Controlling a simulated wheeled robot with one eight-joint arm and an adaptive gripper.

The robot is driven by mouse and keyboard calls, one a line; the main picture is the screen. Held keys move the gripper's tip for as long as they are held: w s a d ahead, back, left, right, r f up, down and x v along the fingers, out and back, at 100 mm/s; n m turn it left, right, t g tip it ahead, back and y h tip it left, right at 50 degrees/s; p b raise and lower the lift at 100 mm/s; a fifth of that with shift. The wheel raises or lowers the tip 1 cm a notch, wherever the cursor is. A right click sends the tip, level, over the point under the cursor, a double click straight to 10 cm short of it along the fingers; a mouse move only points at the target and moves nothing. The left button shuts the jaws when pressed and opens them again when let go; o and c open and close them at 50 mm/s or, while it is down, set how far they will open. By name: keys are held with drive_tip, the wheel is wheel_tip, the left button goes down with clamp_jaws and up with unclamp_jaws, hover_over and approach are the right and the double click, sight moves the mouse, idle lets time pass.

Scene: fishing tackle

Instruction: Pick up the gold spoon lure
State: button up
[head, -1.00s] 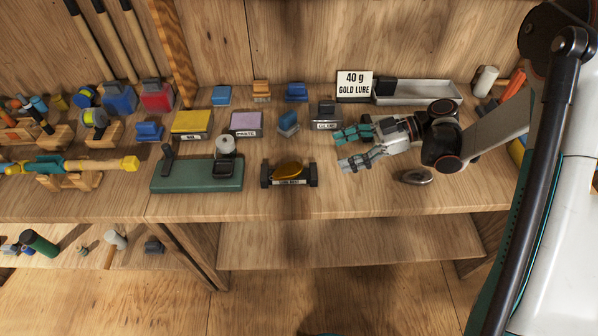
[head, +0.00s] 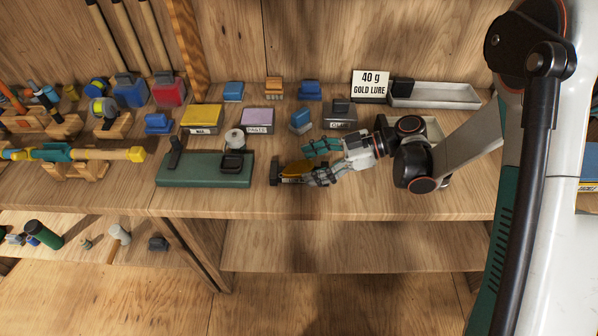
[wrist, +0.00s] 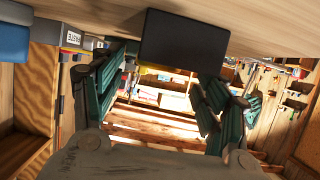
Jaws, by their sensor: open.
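The gold spoon lure (head: 296,167) rests on a small labelled stand (head: 275,172) with dark end blocks, near the front of the workbench. My gripper (head: 312,162) is open and comes in from the right, its fingers on the back and front sides of the lure's right end. The front finger hides part of the stand and its label. In the wrist view, a dark end block (wrist: 185,42) fills the upper middle between my spread fingers (wrist: 160,95), and a thin yellow edge shows beneath it; most of the lure is hidden there.
A green base (head: 205,170) with a spool stands left of the stand. A grey box (head: 340,118) and a blue block (head: 302,122) sit behind my gripper. A "40 g GOLD LURE" sign (head: 370,85) and a metal tray (head: 435,95) are at the back right. Bench front (head: 330,208) is clear.

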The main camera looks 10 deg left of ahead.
drive_tip(key=shift+x, duration=0.85)
drive_tip(key=c, duration=1.2)
drive_tip(key=shift+c, duration=0.2)
drive_tip(key=shift+r, duration=0.1)
